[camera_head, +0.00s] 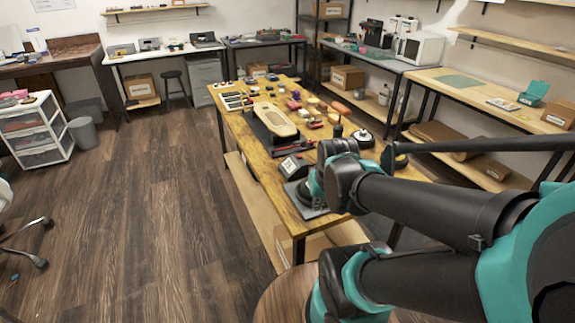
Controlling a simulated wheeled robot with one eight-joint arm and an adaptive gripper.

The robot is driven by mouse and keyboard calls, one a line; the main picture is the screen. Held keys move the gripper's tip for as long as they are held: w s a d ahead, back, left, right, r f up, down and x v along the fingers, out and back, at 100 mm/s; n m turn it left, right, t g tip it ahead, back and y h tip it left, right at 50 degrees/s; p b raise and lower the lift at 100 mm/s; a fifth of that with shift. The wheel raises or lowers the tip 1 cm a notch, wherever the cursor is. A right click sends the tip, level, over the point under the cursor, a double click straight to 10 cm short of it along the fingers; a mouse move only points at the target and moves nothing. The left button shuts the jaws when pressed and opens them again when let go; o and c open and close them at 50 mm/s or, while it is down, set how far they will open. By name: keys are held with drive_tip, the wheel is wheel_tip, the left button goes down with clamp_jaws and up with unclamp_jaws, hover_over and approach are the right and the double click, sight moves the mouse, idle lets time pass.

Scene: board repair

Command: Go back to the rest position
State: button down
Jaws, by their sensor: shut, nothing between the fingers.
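My arm comes in from the lower right in the head view, with black links and teal joints. It reaches over the near right part of the wooden worktable (256,160). Its far joints end near that table's right side. I cannot make out any gripper fingers; they are out of sight or hidden behind the arm's links. A pale, long board-like piece (275,120) lies on a dark holder near the table's middle.
Small tools and coloured parts lie on the worktable's far half. A small device with a pale face (289,165) stands near its front. At right is a long bench with a green mat (458,81) and a teal box (533,93). The wooden floor (150,220) at left is open.

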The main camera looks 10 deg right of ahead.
drive_tip(key=shift+r, duration=0.55)
drive_tip(key=shift+f, duration=0.1)
